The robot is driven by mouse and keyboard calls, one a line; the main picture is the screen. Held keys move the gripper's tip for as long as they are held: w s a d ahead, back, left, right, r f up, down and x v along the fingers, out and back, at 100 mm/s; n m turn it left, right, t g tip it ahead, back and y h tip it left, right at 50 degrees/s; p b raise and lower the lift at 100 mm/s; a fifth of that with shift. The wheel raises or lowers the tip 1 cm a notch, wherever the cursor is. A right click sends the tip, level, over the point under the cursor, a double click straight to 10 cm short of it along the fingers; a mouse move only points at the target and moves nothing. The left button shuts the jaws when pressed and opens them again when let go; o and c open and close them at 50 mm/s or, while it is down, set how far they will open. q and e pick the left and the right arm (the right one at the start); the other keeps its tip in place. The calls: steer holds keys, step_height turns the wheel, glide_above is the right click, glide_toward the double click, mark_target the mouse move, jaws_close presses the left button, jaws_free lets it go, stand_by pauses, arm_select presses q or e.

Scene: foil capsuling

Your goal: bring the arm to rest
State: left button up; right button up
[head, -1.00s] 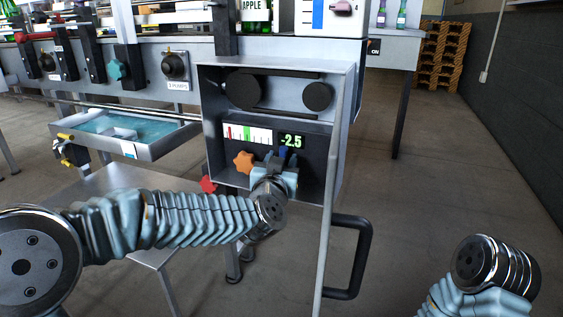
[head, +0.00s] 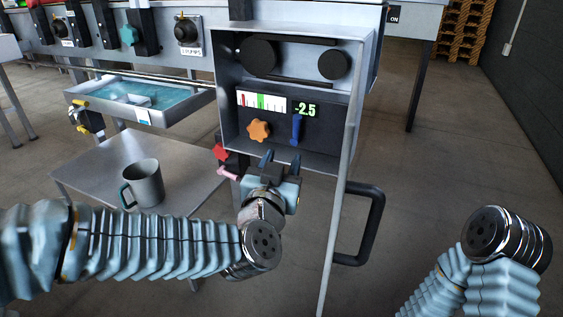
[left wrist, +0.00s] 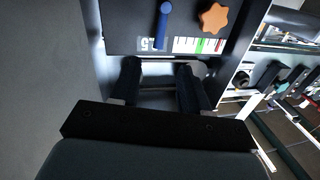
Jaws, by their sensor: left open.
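My left gripper (head: 267,160) is open and empty in the head view, just in front of the lower edge of an open grey cabinet (head: 222,100). Its two fingers also show in the left wrist view (left wrist: 160,80), apart with nothing between them. The fingers look clear of the knob and lever. My right arm (head: 495,240) shows at the lower right; its gripper is out of view.
The open door's black handle (head: 372,230) juts out right of my left gripper. A grey mug (head: 145,182) stands on a low table (head: 90,165) at the left, below a water tray (head: 150,105). A red knob (head: 220,152) sits beside the cabinet. Floor at right is clear.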

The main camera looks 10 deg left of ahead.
arm_select(q)
steer(key=shift+s, duration=0.1)
steer(key=a+f+n+g+h+p, duration=0.15)
steer(key=f+g+p, duration=0.3)
steer(key=f, duration=0.85)
steer(key=a+f+g+y+p, duration=0.1)
steer(key=a+f+g+p, duration=0.3)
steer(key=f, duration=0.8)
steer(key=s+f+n+g+h+p, duration=0.1)
steer(key=s+f+n+g+p, duration=0.1)
steer(key=s+f+g, duration=0.6)
steer(key=s+f+p, duration=0.1)
steer(key=s+f, duration=0.5)
steer(key=s, duration=0.4)
steer(key=shift+a+f+n+g, duration=0.3)
steer(key=shift+a+n+g, duration=0.05)
